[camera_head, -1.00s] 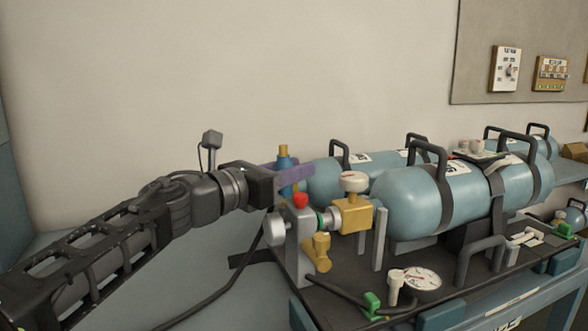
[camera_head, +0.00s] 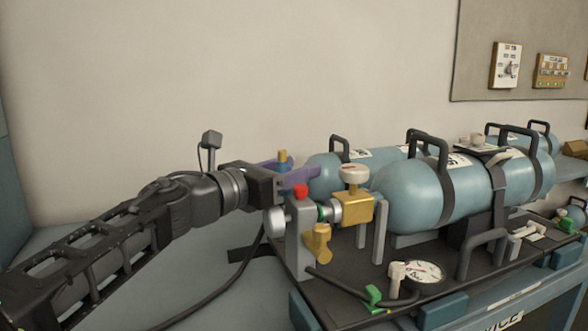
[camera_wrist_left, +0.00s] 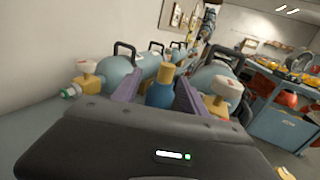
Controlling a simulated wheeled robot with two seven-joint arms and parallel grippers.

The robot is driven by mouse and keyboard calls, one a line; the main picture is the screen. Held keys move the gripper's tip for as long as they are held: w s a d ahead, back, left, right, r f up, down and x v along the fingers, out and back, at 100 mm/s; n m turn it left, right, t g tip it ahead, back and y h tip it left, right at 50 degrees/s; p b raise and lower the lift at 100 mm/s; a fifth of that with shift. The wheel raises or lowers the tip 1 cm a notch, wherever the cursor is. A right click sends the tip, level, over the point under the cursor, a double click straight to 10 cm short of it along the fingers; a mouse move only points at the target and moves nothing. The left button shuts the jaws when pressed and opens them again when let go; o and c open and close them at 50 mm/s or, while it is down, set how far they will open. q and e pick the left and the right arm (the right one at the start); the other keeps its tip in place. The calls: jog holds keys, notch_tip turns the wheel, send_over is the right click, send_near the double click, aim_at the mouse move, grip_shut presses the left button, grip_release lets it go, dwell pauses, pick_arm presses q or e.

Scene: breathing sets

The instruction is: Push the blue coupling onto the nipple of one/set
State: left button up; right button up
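The blue coupling (camera_wrist_left: 160,93) with its brass top stands upright between the purple fingers of my left gripper in the left wrist view. In the head view its brass top and a little blue (camera_head: 283,158) show above the fingers of my left gripper (camera_head: 292,172). The gripper appears shut on it, just behind and above the grey block with the red cap (camera_head: 299,191). The nipple is hidden, and I cannot tell whether the coupling touches it. The near set has a large light-blue cylinder (camera_head: 410,195) and a brass valve (camera_head: 352,208). My right gripper is not in view.
The set's dark board (camera_head: 345,263) carries a pressure gauge (camera_head: 422,272), a black hose and green-ended fittings. A second cylinder (camera_head: 322,175) lies behind. Black carrying handles rise above the cylinders. The grey table is mostly clear at the left, under my left arm.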

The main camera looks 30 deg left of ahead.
pick_arm(q)
jog(key=shift+f, duration=0.25)
jog(key=s+a+p, duration=0.1)
jog(key=s, duration=0.6)
jog(key=shift+s+a+r, duration=0.2)
jog(key=shift+s, duration=0.15)
dwell(0.6)
